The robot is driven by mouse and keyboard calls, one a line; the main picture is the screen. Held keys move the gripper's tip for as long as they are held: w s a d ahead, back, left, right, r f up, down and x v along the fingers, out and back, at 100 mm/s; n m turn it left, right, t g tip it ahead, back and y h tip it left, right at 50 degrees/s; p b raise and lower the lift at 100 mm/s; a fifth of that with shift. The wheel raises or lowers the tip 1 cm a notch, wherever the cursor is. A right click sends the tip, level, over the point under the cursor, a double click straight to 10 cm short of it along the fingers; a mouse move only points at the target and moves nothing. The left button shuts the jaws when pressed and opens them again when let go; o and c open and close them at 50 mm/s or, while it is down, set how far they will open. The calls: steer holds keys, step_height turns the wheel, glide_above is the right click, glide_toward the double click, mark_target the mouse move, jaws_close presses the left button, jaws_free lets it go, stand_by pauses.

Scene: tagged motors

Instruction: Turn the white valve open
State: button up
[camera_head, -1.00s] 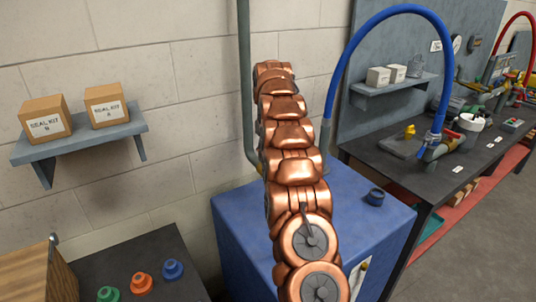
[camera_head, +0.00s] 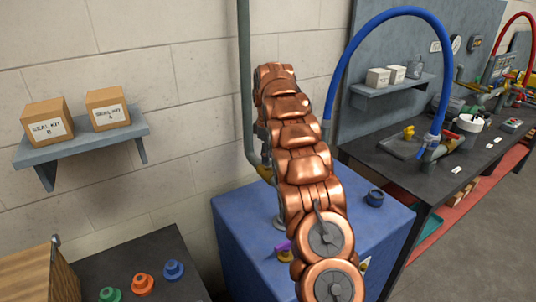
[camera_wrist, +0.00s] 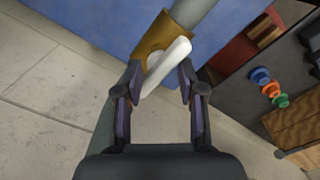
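The white valve handle (camera_wrist: 166,66) shows in the wrist view as a lever lying diagonally on a brass body (camera_wrist: 152,46). A grey pipe (camera_wrist: 203,14) runs from that body. My gripper (camera_wrist: 160,72) is open, with one dark finger on each side of the white lever. The lever's lower end lies close to the left finger; I cannot tell whether they touch. In the head view my copper arm hides the gripper and the white handle. A brass piece (camera_head: 264,172) shows on the wall pipe beside my arm.
A blue cabinet (camera_head: 235,240) stands below my arm, with a purple-topped brass fitting (camera_head: 284,252) and a dark blue ring (camera_head: 375,198) on top. Colored knobs (camera_head: 142,284) sit on the dark table at lower left. A wall shelf (camera_head: 85,143) holds two boxes.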

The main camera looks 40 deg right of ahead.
steer(key=n+p, duration=0.2)
steer(key=n, duration=0.3)
steer(key=shift+d+r, duration=0.1)
steer(key=n+p, duration=0.5)
steer(key=shift+w+r, duration=0.1)
steer(key=shift+r, duration=0.1)
steer(key=shift+r+b, duration=0.9)
steer(key=shift+r, duration=2.6)
steer(key=shift+a+r, duration=0.2)
steer(key=shift+a, duration=0.05)
steer(key=s+a+r+m+g+b, duration=0.1)
steer(key=s+a+r+m+b, duration=0.2)
steer(key=s+a+m, duration=0.9)
steer(key=s+a, duration=0.8)
steer(key=s, duration=0.2)
steer(key=shift+s+m+h, duration=0.15)
steer(key=shift+m+h, duration=0.15)
steer(key=shift+m, duration=0.1)
